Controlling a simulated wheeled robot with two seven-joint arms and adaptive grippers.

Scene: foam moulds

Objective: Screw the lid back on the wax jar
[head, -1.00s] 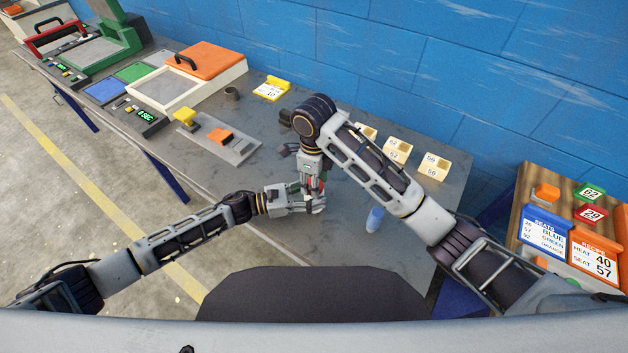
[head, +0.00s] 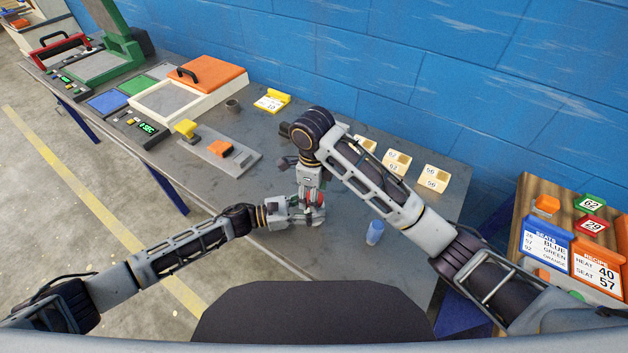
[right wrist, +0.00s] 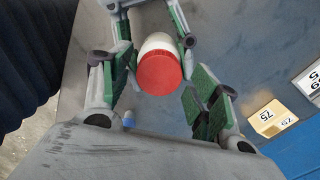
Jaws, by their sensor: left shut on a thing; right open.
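The wax jar (right wrist: 158,42) is white, with its red lid (right wrist: 158,75) sitting on its top, facing the right wrist camera. How tightly the lid sits cannot be told. My left gripper (head: 309,211) is shut on the jar and holds it over the near part of the table; its fingers also show at the top of the right wrist view (right wrist: 148,22). My right gripper (head: 312,191) is above it, pointing down. In the right wrist view its green-padded fingers (right wrist: 158,98) are open on both sides of the lid, with gaps. In the head view the jar is mostly hidden.
A blue cup (head: 375,232) stands on the grey table (head: 330,255) to the right of the grippers. Number cards (head: 434,179) lie behind my right arm. A grey plate with an orange block (head: 220,149) lies left. A recipe board (head: 567,240) is at right.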

